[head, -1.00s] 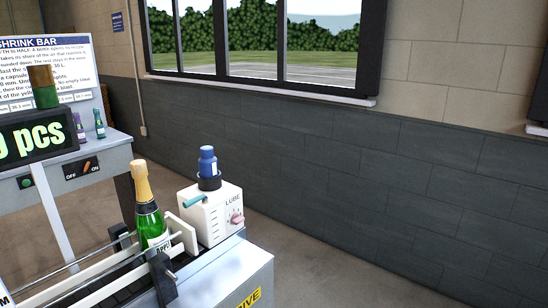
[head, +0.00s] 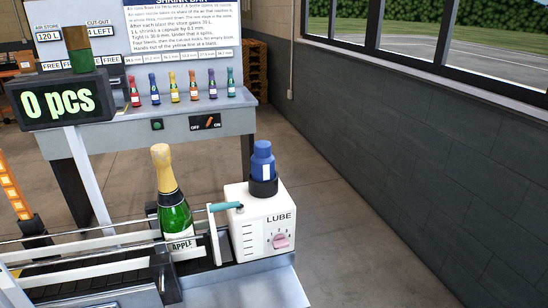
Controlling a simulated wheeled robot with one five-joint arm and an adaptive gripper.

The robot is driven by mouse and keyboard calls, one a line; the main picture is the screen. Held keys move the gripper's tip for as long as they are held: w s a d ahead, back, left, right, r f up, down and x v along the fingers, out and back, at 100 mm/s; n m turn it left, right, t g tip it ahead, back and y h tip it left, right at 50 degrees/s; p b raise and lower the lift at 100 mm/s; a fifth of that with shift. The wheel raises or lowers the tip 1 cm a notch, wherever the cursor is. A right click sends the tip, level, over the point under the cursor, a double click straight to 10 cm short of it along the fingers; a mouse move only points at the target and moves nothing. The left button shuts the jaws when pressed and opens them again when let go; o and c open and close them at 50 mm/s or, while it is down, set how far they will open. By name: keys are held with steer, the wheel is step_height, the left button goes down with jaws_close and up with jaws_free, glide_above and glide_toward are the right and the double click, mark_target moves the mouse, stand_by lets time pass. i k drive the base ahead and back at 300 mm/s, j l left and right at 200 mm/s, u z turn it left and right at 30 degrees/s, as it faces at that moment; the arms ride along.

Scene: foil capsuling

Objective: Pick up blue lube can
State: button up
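The blue lube can (head: 262,161) stands upright in a black ring holder (head: 263,188) on top of a white box marked LUBE (head: 262,228). The can has a pale label patch on its front. The box has a pink dial (head: 281,241) and a teal lever (head: 225,207) at its upper left. My gripper is not in view.
A green bottle with a gold foil top and APPLE label (head: 174,215) stands on the conveyor (head: 110,270), just left of the box. Behind is a bench (head: 215,117) with several small coloured bottles and an OFF/ON switch. A "0 pcs" display (head: 60,105) stands left. Floor at right is clear.

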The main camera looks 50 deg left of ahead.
mark_target(263, 161)
steer(key=i+u, duration=0.35)
steer(key=i+l+u, duration=0.15)
steer(key=i+u, duration=0.2)
steer(key=i, duration=0.15)
steer(key=i+l+u, duration=0.2)
steer(key=i+u, duration=0.3)
steer(key=u, duration=0.35)
steer(key=i+l+u, duration=0.15)
steer(key=u, duration=0.3)
steer(key=i+l+u, duration=0.15)
steer(key=u, duration=0.35)
steer(key=i+l+u, duration=0.1)
steer(key=l+u, duration=0.15)
steer(key=u, duration=0.2)
steer(key=i+l+u, duration=0.1)
steer(key=u, duration=0.4)
steer(key=l+u, duration=0.15)
steer(key=u, duration=0.35)
steer(key=i+l+u, duration=0.1)
steer(key=u, duration=0.35)
steer(key=l+u, duration=0.25)
steer(key=u, duration=0.25)
